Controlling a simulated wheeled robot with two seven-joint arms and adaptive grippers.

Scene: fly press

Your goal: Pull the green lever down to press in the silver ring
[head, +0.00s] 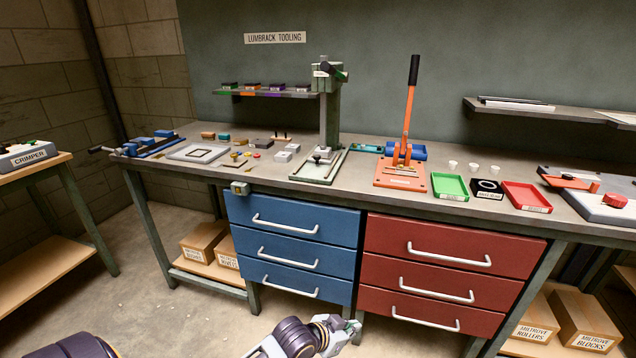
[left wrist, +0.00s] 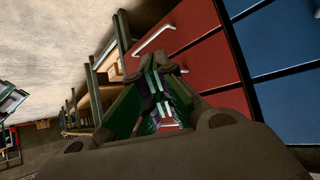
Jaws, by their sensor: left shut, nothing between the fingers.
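The green press (head: 329,105) stands upright on the bench, with a green base plate below its column. A green part with a dark end (head: 340,73) sticks out at its top; whether this is the whole green lever is hard to tell. A small silvery piece (head: 321,155) sits on the base under the column; I cannot make out a ring for certain. My left gripper (head: 350,328) is low in front of the drawers, below the bench top, well away from the press. It is shut and empty, also in the left wrist view (left wrist: 166,66). My right gripper is not in view.
An orange press (head: 403,172) with a tall black-gripped lever stands right of the green one. Green (head: 450,187) and red (head: 526,197) trays lie farther right. Blue (head: 290,229) and red (head: 440,255) drawers front the bench. Small parts lie left of the green press.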

